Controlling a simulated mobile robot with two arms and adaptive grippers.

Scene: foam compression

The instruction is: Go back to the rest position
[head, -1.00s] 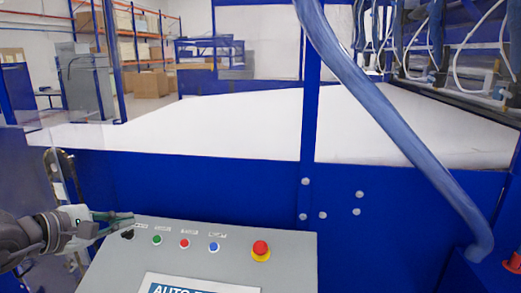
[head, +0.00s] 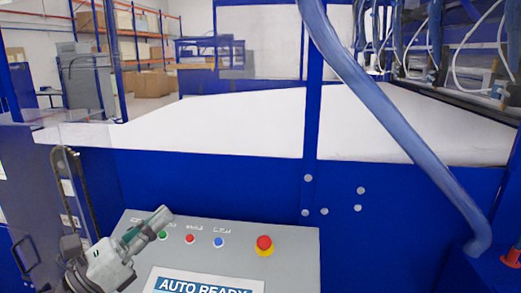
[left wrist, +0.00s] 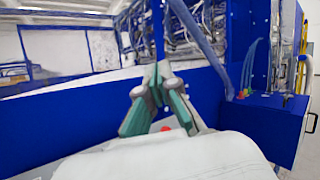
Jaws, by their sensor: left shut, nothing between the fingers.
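My left gripper (head: 153,222) is at the left part of the grey control panel (head: 290,265) in the head view. It is shut and empty, and it hides the panel's leftmost button. In the left wrist view its green fingers (left wrist: 156,80) meet at the tips. The panel carries a green button (head: 163,236), a red button (head: 190,239), a blue button (head: 218,242) and a red emergency stop (head: 264,244) on a yellow base. A display reading "AUTO READY" (head: 205,286) is partly cut off. My right gripper is in neither view.
A blue machine frame (head: 240,190) with a white bed (head: 240,125) stands behind the panel. A thick blue hose (head: 390,115) crosses in front of it. A dark cabinet (head: 25,200) is at the left. Shelves with boxes (head: 140,55) stand far back.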

